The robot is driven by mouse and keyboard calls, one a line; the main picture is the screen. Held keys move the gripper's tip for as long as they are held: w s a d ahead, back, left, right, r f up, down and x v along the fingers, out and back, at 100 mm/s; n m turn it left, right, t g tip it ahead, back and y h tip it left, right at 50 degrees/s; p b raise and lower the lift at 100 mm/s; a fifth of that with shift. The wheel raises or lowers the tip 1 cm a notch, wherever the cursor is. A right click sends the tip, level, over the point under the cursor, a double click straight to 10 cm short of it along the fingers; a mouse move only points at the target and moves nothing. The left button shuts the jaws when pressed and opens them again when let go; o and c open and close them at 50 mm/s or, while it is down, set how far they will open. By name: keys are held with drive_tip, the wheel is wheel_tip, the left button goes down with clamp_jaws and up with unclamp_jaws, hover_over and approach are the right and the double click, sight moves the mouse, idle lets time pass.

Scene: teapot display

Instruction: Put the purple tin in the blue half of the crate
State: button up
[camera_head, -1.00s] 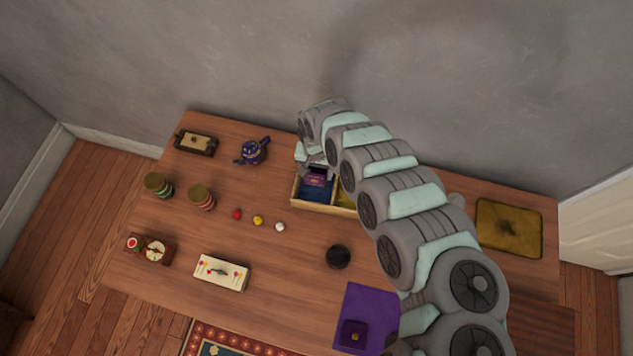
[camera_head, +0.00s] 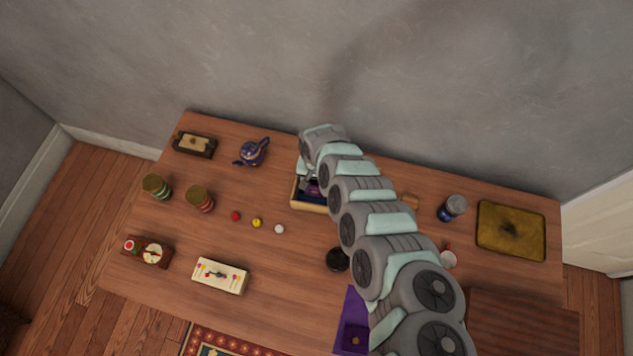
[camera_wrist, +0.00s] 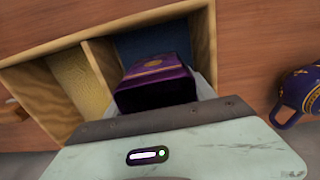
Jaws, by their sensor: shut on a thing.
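The purple tin (camera_wrist: 157,82) is held in my gripper (camera_head: 309,184); in the head view a little of the tin (camera_head: 313,189) shows at the crate. The crate (camera_head: 307,206) is a light wooden box with a divider. In the wrist view, its blue half (camera_wrist: 152,42) is behind the tin and its yellow half (camera_wrist: 80,86) is to the left, empty where I see it. The tin is at the blue half, apparently low between the walls; whether it touches the floor cannot be told. My arm hides the crate's right part in the head view.
A blue teapot (camera_head: 252,152) stands left of the crate; part of it also shows in the wrist view (camera_wrist: 296,97). Small red, yellow and white balls (camera_head: 257,222) lie in front. A dark round bowl (camera_head: 338,259) and a blue jar (camera_head: 452,208) stand near my arm.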

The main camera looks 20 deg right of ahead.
drive_tip(key=shift+f, duration=0.1)
drive_tip(key=o, duration=1.3)
drive_tip(key=shift+o, duration=0.2)
